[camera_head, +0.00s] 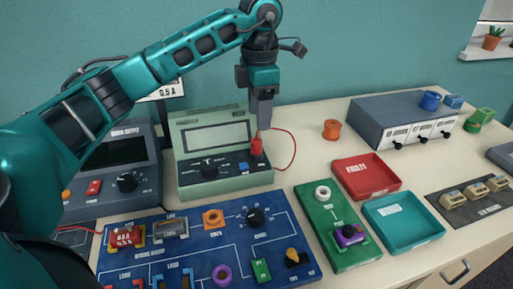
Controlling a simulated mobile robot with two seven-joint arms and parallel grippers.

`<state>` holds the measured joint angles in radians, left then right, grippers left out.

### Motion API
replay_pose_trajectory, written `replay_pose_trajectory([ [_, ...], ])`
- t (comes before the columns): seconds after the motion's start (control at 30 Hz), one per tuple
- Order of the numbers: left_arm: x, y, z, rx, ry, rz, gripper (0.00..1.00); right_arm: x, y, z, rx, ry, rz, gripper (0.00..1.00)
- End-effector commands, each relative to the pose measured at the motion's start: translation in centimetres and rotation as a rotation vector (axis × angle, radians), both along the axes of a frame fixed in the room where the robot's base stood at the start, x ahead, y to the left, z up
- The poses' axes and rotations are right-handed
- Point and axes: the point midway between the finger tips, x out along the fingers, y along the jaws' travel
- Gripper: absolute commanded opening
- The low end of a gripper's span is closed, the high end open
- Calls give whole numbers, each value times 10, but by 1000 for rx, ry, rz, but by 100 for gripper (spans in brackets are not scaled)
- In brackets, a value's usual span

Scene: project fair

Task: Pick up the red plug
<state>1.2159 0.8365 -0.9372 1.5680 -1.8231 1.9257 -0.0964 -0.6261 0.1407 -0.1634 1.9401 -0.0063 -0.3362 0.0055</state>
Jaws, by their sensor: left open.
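The red plug (256,147) stands upright at the right end of the front panel of a green bench meter (196,150). A thin red cable (294,150) loops from it to the right. My left gripper (263,124) points straight down right above the plug, its jaws open. Its fingers overlap the top of the plug in this view, so I cannot tell whether they touch it or reach around it. My right gripper is not in view.
A blue circuit board (183,254) with several parts lies in front of the meter. A dark power supply (110,165) stands left. A green board (328,215), red tray (366,165), teal tray (428,226) and grey drawer box (372,122) are right. An orange spool (331,129) stands behind.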

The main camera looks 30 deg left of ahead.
Motion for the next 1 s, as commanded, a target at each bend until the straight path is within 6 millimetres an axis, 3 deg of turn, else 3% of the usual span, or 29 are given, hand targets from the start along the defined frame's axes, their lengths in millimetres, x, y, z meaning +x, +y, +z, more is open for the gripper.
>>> replay_pose_trajectory([
  [0.6,-4,5,-69,-1,2,0,58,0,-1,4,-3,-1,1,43],
  [0.87,-3,5,-72,-1,-1,0,58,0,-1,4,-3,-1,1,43],
  [1.0,-3,5,-71,-1,-1,0,45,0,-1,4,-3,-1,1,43],
])
